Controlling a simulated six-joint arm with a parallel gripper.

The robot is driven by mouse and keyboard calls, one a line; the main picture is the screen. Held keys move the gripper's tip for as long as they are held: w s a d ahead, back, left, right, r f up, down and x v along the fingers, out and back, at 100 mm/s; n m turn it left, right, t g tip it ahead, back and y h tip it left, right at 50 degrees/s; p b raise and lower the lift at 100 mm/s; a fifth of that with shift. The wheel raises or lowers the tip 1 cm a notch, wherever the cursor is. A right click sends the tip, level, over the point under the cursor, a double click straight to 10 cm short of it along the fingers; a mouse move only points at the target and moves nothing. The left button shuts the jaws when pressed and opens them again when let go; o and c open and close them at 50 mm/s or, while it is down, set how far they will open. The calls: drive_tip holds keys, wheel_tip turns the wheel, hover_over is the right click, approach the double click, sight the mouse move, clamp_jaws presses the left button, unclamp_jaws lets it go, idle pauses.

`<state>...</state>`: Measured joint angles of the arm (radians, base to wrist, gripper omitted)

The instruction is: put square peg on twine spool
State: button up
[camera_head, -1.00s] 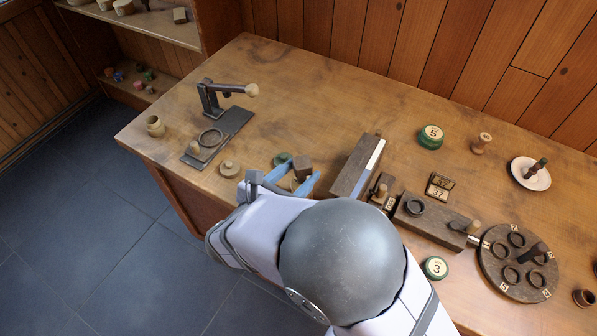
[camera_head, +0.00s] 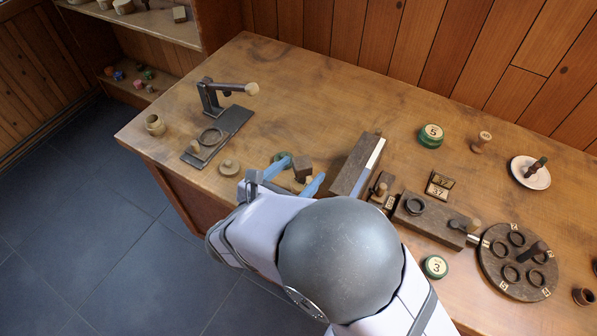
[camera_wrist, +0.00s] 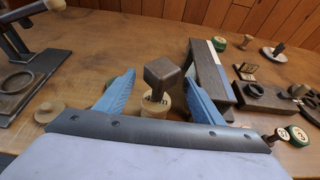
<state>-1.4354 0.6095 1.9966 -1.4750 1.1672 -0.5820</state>
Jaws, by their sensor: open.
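The square peg (camera_wrist: 163,72), a dark brown cube head on a short stem, stands on a pale round wooden spool (camera_wrist: 152,108) with dark lettering that I cannot read fully. The stem meets the spool's top; how deep it sits cannot be told. The peg looks upright. In the head view the peg head (camera_head: 303,168) shows between my fingers. My gripper (camera_wrist: 160,76) is open, with one blue finger on each side of the peg and spool and visible gaps between. It also shows in the head view (camera_head: 300,168), where my arm hides part of the spool.
A dark block with a pale strip (camera_head: 357,165) stands close right of my gripper. A green spool (camera_head: 283,159) is partly hidden behind the left finger. A small wooden knobbed disc (camera_head: 229,168) and a metal lever stand (camera_head: 215,100) are to the left. The table behind is clear.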

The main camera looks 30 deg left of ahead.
drive_tip(key=b+v, duration=0.2)
drive_tip(key=v, duration=1)
drive_tip(key=shift+b, duration=0.3)
drive_tip(key=w+d+f+m+g+h+b, duration=0.1)
drive_tip(key=w+d+f+m+g, duration=0.15)
drive_tip(key=w+d+m, duration=0.5)
drive_tip(key=w+d+f+m+g+h+b, duration=0.15)
drive_tip(key=d+m+g, duration=0.3)
drive_tip(key=d, duration=0.55)
drive_tip(key=w+d+f+m+g+h, duration=0.1)
drive_tip(key=w+d+m+g+h, duration=0.1)
drive_tip(key=w+d+m, duration=0.5)
drive_tip(key=s+d+f+m+g+y+p, duration=0.1)
drive_tip(key=s+d+m, duration=0.2)
drive_tip(key=d+m, duration=0.1)
drive_tip(key=s+d+f+m+g+y+p, duration=0.1)
drive_tip(key=s+d+m+g+p, duration=0.1)
drive_tip(key=s+d+m, duration=0.2)
drive_tip(key=s+d+f+m+g+y+p, duration=0.1)
drive_tip(key=s+d+m+y, duration=0.1)
drive_tip(key=d+m, duration=0.3)
drive_tip(key=shift+s+d+f+m+g+p, duration=0.1)
drive_tip(key=shift+s+m+g+p, duration=0.1)
drive_tip(key=shift+s+m, duration=0.3)
drive_tip(key=shift+s+f+m+g+p, duration=0.1)
drive_tip(key=shift+s+m+p, duration=0.1)
drive_tip(key=shift+m, duration=0.5)
drive_tip(key=shift+s+d+f+m+y, duration=0.25)
drive_tip(key=shift+s+m, duration=0.2)
drive_tip(key=shift+m, duration=0.35)
